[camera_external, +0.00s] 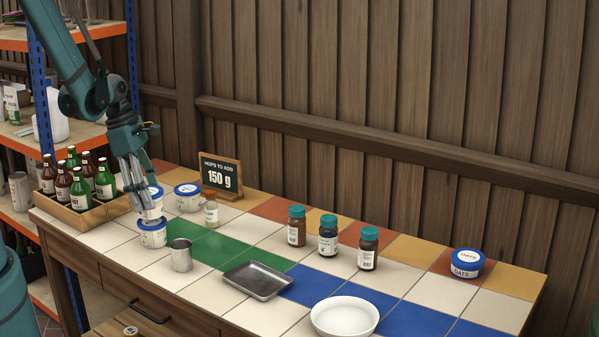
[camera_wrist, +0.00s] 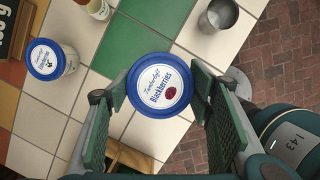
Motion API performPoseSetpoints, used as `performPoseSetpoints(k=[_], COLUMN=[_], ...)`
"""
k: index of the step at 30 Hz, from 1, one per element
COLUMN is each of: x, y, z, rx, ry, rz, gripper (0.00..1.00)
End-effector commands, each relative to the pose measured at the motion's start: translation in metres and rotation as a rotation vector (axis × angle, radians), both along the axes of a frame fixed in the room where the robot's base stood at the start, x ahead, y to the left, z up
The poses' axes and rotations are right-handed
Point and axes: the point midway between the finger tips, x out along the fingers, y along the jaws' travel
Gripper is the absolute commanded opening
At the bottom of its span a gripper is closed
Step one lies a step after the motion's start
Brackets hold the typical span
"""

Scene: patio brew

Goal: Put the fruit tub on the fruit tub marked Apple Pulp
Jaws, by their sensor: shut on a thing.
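My gripper (camera_external: 144,200) is shut on a white fruit tub with a blue lid, whose label in the wrist view reads Blackberries (camera_wrist: 160,84). The held tub (camera_external: 153,206) is upright, directly above a second blue-lidded tub (camera_external: 152,238) on the table. I cannot tell whether the two touch. The lower tub's label is too small to read, and the held tub hides it in the wrist view. A third blue-lidded tub (camera_external: 188,201) stands behind to the right. It also shows at the left of the wrist view (camera_wrist: 54,60), its label unclear.
A wooden crate of bottles (camera_external: 92,216) stands close on the left. A metal cup (camera_external: 181,257), small jar (camera_external: 211,211), tray (camera_external: 258,281), several teal-capped bottles, white bowl (camera_external: 345,318) and oats tub (camera_external: 467,264) stand rightward. A sign (camera_external: 221,174) stands behind.

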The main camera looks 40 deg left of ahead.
Motion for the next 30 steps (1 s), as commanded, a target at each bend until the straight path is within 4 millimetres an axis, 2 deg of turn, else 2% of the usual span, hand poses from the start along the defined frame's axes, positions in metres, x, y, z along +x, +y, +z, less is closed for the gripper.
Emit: performPoseSetpoints(k=[6, 22, 23, 25, 26, 30], x=[0.000, 0.000, 0.000, 0.000, 0.000, 0.000], y=[0.000, 0.000, 0.000, 0.000, 0.000, 0.000], z=[-0.015, -0.021, -0.020, -0.020, -0.019, -0.019], rx=[0.000, 0.000, 0.000, 0.000, 0.000, 0.000], ry=[0.000, 0.000, 0.000, 0.000, 0.000, 0.000], rz=[0.000, 0.000, 0.000, 0.000, 0.000, 0.000], gripper=[0.35, 0.35, 0.54, 0.63, 0.66, 0.66])
